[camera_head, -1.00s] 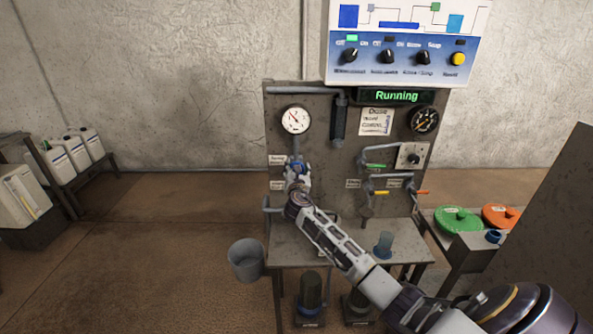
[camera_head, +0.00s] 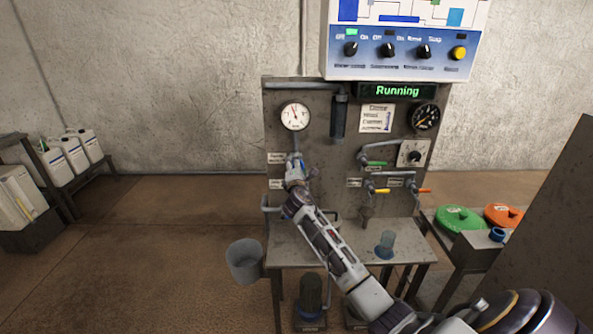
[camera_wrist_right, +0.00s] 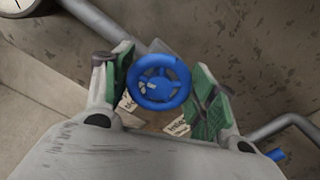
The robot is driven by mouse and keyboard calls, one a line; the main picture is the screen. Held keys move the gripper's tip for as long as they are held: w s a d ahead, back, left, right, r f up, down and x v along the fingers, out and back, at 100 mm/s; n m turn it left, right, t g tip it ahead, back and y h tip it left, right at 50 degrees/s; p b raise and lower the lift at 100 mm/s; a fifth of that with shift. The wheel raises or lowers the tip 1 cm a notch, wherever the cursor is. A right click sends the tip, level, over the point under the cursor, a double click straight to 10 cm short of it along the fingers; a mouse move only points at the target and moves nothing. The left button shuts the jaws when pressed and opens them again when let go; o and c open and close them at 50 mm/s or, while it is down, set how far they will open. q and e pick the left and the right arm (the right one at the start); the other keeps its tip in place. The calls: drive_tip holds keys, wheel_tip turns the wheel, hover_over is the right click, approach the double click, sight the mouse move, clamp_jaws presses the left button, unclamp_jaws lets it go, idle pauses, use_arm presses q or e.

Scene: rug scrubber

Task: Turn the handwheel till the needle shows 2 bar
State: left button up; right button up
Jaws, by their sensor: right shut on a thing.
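The blue handwheel (camera_wrist_right: 176,97) sits on a grey pipe of the panel and fills the space between the green pads of my right gripper (camera_wrist_right: 159,80) in the right wrist view. My right gripper is shut on the wheel. In the head view the right gripper (camera_head: 298,168) covers most of the wheel, below the gauge. The white round pressure gauge (camera_head: 295,117) is above it on the panel; its needle points up, slightly left. Its numbers are too small to read. My left gripper is in neither view.
A grey bucket (camera_head: 245,262) is left of the bench. Open floor lies to the left.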

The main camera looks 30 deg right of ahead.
drive_tip(key=shift+f+m, duration=0.1)
drive_tip(key=shift+m, duration=0.4)
drive_tip(key=o, duration=0.7)
drive_tip(key=shift+c, duration=0.2)
drive_tip(key=shift+o, duration=1.9)
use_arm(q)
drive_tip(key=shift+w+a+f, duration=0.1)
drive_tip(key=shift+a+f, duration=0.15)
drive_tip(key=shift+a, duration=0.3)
use_arm(e)
drive_tip(key=v, duration=1.2)
drive_tip(key=shift+a, duration=0.1)
